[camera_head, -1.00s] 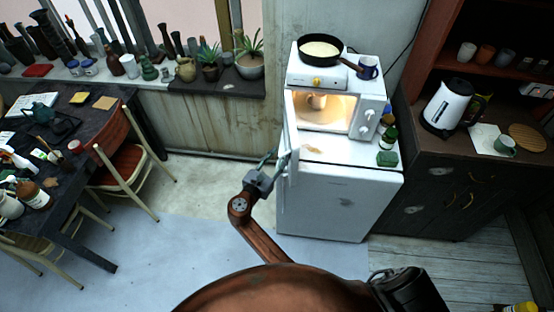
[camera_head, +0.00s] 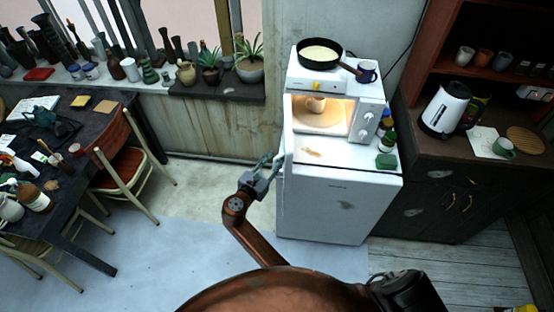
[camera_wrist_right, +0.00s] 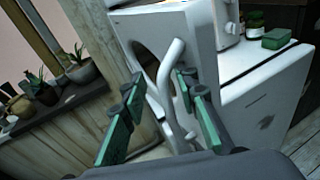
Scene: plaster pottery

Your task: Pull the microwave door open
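In the right wrist view the door's curved white handle (camera_wrist_right: 166,75) runs between the green fingers of my right gripper (camera_wrist_right: 160,85). The fingers are apart, with gaps visible beside the handle; I cannot tell whether either touches it. In the head view my right gripper (camera_head: 268,166) is at the door's outer side. My left gripper is not in view.
A pan (camera_head: 320,53) on a small hotplate and a blue mug (camera_head: 367,71) sit on top of the microwave. Bottles and a green sponge (camera_head: 387,161) stand right of it. A chair (camera_head: 122,160) and a cluttered table are at left; the floor between is clear.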

